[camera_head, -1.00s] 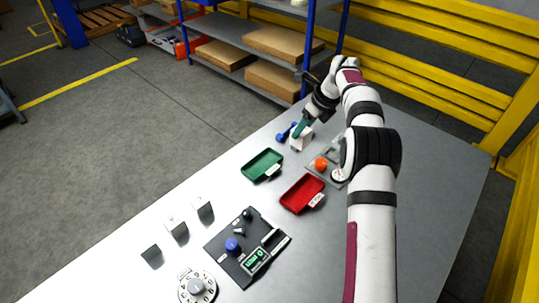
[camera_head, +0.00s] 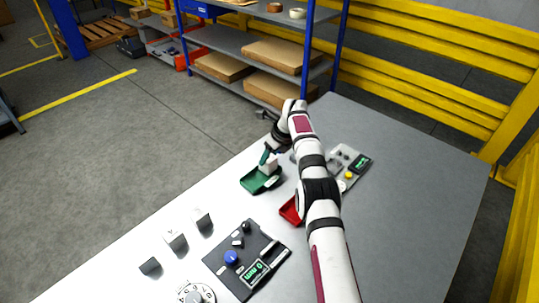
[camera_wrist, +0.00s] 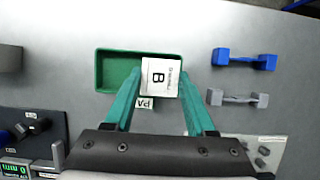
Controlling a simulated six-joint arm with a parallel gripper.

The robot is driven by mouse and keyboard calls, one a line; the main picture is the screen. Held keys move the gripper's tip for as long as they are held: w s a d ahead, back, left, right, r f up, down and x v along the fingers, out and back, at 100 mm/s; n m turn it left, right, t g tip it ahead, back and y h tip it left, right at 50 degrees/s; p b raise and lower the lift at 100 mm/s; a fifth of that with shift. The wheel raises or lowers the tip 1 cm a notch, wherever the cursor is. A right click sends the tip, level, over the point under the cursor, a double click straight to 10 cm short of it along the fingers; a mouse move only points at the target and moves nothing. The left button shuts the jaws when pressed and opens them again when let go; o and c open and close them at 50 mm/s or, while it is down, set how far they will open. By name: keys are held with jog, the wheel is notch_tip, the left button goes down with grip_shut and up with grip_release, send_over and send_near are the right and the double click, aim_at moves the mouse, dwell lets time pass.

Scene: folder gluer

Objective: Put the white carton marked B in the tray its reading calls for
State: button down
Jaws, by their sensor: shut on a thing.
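The white carton marked B (camera_wrist: 160,76) is between the teal fingers of my gripper (camera_wrist: 160,90), which is shut on it. The B reads sideways on its face. In the wrist view the carton covers the right part of the green tray (camera_wrist: 114,72); whether it touches the tray I cannot tell. In the head view my gripper (camera_head: 266,156) holds the carton (camera_head: 271,165) over the green tray (camera_head: 250,185). The red tray (camera_head: 289,212) is partly hidden by my arm. A small tag (camera_wrist: 144,103) is at the green tray's near edge.
A grey panel (camera_head: 350,168) stands right of my arm. White cartons (camera_head: 175,240) and a black block (camera_head: 150,265) stand at the left. A blue dumbbell (camera_wrist: 245,59) lies right of the tray.

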jog(key=shift+f, duration=0.25)
jog(key=shift+f, duration=0.25)
jog(key=shift+c, duration=1.1)
grip_release()
